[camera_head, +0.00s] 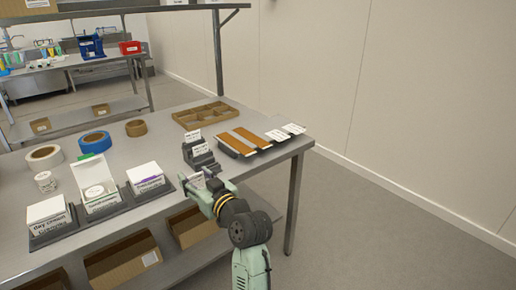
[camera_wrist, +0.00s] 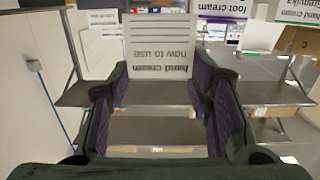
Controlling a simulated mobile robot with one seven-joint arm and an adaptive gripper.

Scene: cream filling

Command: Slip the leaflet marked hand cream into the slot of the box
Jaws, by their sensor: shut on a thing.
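The leaflet marked hand cream (camera_wrist: 160,47), white with upside-down print, stands between the fingers of my gripper (camera_wrist: 160,84) in the wrist view. My gripper is shut on it. In the head view my gripper (camera_head: 205,188) is over the table's front edge, right of the box row, and the leaflet is hard to make out. The row holds a day cream box (camera_head: 48,218), an open white box (camera_head: 97,177) with a green flap and a white jar inside, and a purple-marked box (camera_head: 146,180), which reads foot cream in the wrist view (camera_wrist: 222,28). The slot cannot be made out.
A dark stepped holder (camera_head: 199,153) with white cards stands behind my gripper. Tape rolls (camera_head: 95,142), a loose jar (camera_head: 45,182), a wooden divided tray (camera_head: 205,114) and a dark tray with brown strips (camera_head: 235,149) are on the table. Cardboard boxes (camera_head: 124,262) sit on the lower shelf.

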